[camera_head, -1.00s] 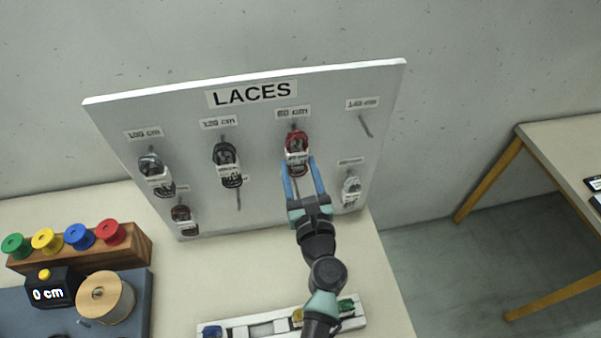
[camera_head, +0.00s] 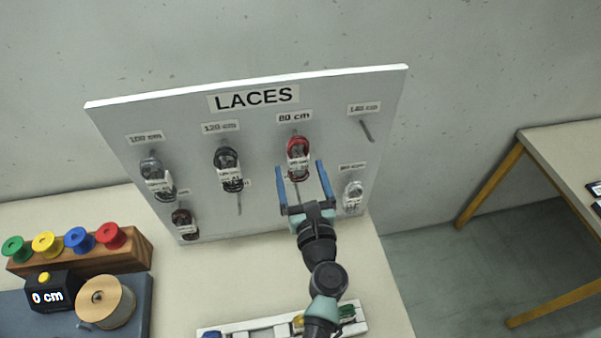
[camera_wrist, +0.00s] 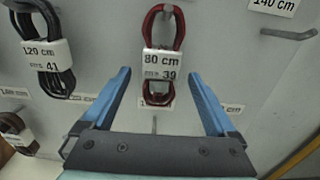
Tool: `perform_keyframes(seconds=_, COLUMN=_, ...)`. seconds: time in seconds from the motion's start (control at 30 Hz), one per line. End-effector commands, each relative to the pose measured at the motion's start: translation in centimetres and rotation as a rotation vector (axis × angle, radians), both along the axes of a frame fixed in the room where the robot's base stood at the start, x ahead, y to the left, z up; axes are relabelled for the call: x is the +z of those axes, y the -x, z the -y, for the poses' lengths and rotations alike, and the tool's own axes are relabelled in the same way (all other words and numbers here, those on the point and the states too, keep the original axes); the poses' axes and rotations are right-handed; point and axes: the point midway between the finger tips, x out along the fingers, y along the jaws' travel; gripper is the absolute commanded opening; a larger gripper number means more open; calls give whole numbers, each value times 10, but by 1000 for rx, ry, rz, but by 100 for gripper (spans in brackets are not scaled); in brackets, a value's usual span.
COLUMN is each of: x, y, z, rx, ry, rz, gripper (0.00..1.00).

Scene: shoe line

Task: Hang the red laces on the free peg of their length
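The red laces (camera_head: 298,158) hang on the peg under the "80 cm" label (camera_head: 294,116) in the upper row of the board. In the wrist view the red laces (camera_wrist: 163,33) carry a paper band reading "80 cm" and a second line that looks like "prs 39". My gripper (camera_head: 303,169) is open, its blue fingers apart and empty. In the wrist view the fingers (camera_wrist: 160,75) stand to either side of the band's lower part, apart from the laces. A bare peg (camera_wrist: 155,125) shows below the red laces; its label is mostly hidden.
Black laces (camera_head: 229,170) hang under "120 cm", with a bare peg (camera_head: 239,203) below. Other laces hang at left (camera_head: 158,178), lower left (camera_head: 185,223) and lower right (camera_head: 352,196). The "140 cm" peg (camera_head: 367,131) is bare. Spools and a tray stand on the table.

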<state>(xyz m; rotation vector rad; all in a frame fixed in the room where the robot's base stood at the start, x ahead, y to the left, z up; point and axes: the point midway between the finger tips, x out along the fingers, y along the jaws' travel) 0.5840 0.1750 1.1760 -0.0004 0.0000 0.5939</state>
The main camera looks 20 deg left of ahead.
Motion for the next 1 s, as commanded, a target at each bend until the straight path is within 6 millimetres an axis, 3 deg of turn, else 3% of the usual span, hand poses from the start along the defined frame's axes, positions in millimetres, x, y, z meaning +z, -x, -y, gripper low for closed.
perform_keyframes(seconds=0.37, x=-2, y=13, z=10, rx=-3, ry=-1, rz=-2, gripper=92)
perform_keyframes(seconds=0.8, x=-3, y=84, z=57, rx=-3, ry=0, rz=-2, gripper=92)
perform_keyframes(seconds=1.0, x=-1, y=103, z=70, rx=-1, ry=0, rz=0, gripper=92)
